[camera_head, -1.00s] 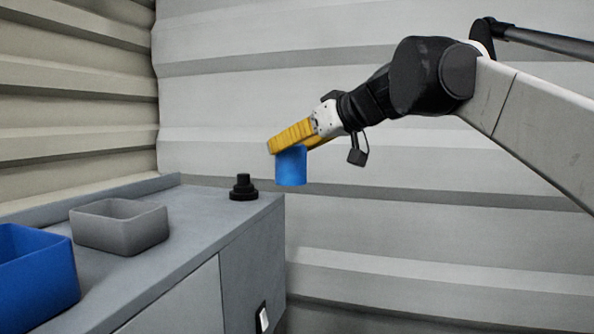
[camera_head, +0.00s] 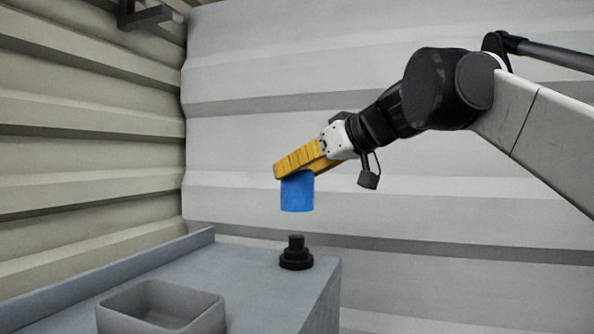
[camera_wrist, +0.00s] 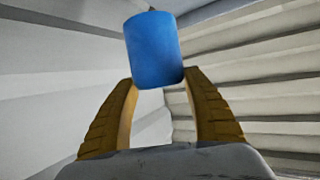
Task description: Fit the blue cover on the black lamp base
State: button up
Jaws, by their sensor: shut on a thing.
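The blue cover (camera_head: 297,193) is a short cylinder held in my gripper (camera_head: 283,176), with yellow fingers shut on its upper part. In the head view it hangs in the air, nearly upright, apart from and above the black lamp base (camera_head: 296,256). The base is a stepped black piece standing on the grey bench near its right end. In the wrist view, the cover (camera_wrist: 154,48) sits between the tips of the two yellow fingers (camera_wrist: 158,82) and looks slightly tilted. The base does not show in the wrist view.
A grey open bin (camera_head: 160,306) stands on the grey bench (camera_head: 236,268) at the front left. The bench's right edge is close beside the base. Pale corrugated walls (camera_head: 400,215) stand behind and to the left.

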jog(key=shift+x, duration=0.95)
jog(key=shift+s+d+f+b, duration=0.3)
jog(key=shift+s+d+b, duration=0.35)
jog(key=shift+b, duration=0.05)
jog(key=shift+s+d+f+b, duration=0.15)
jog(key=shift+s+f+b, duration=0.1)
jog(key=shift+b, duration=0.1)
jog(key=shift+w+a+f+b, duration=0.25)
jog(key=shift+f+b, duration=0.2)
jog(key=shift+f, duration=0.1)
jog(key=shift+w+a+f+b, duration=0.2)
jog(key=shift+w+f+b, duration=0.1)
jog(key=shift+f+b, duration=0.25)
jog(key=shift+s+d, duration=0.25)
jog(key=shift+s, duration=0.05)
jog(key=shift+w+a+f, duration=0.1)
jog(key=shift+w+a, duration=0.05)
jog(key=shift+w, duration=0.05)
jog(key=shift+s+f+b, duration=0.15)
jog(key=shift+f+b, duration=0.15)
jog(key=shift+f, duration=0.15)
jog(key=shift+f+b, duration=1.3)
jog(key=shift+f, duration=0.85)
